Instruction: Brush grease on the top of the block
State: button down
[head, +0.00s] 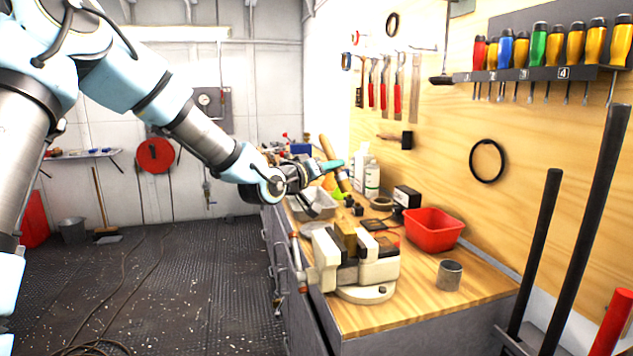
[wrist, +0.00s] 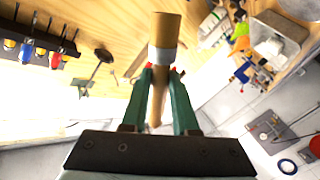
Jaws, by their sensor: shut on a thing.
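My gripper (head: 332,167) has teal fingers and is shut on a brush (head: 325,147), held in the air above the back of the bench. In the wrist view the brush handle (wrist: 156,105) sits between the fingers (wrist: 160,75), with the pale collar and tan head (wrist: 165,30) beyond the fingertips. I cannot tell whether the bristles carry grease. A brown-gold block (head: 346,236) stands in the jaws of a cream vise (head: 364,293) at the bench's front left, below and apart from the brush. A grey can (head: 449,275) stands right of the vise; its contents are hidden.
A red bin (head: 432,232) stands behind the can. A grey tray (head: 312,206), white bottles (head: 372,178) and small dark items crowd the bench behind the vise. Bare wood (head: 400,312) lies at the front. Dark upright bars (head: 540,250) stand at the right.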

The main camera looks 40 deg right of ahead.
jog(key=shift+s+d+f+b, duration=0.1)
jog(key=shift+s+f+b, duration=0.1)
jog(key=shift+f+b, duration=0.95)
jog(key=shift+s+f+b, duration=0.15)
jog(key=shift+f+b, duration=0.35)
jog(key=shift+f, duration=1.2)
jog(key=shift+f+b, duration=0.55)
jog(key=shift+f, duration=0.05)
jog(key=a, duration=0.2)
jog(key=w+a, duration=0.1)
jog(key=shift+w+a+r, duration=0.1)
jog(key=shift+w+a, duration=0.1)
jog(key=shift+a, duration=0.15)
jog(key=d, duration=0.2)
jog(key=s+d+b, duration=0.1)
jog(key=shift+s+d, duration=0.2)
jog(key=shift+d, duration=0.15)
